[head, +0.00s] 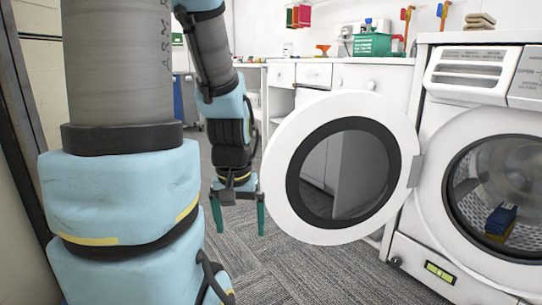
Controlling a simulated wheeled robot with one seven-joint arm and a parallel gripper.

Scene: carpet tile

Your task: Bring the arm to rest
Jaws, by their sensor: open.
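My gripper (238,216) hangs in the head view with its two green fingers apart and pointing down. It is open, with nothing between the fingers. It is above the carpet, just left of the open round washer door (277,192). My arm reaches up from it and leaves the picture at the top; a large part of my arm fills the left side of the view.
The white washing machine (418,252) stands at the right, its door swung out toward my gripper. Blue and yellowish items (501,219) lie in its drum. A counter (384,76) behind holds a green basket (372,45). The carpet (290,275) in front is clear.

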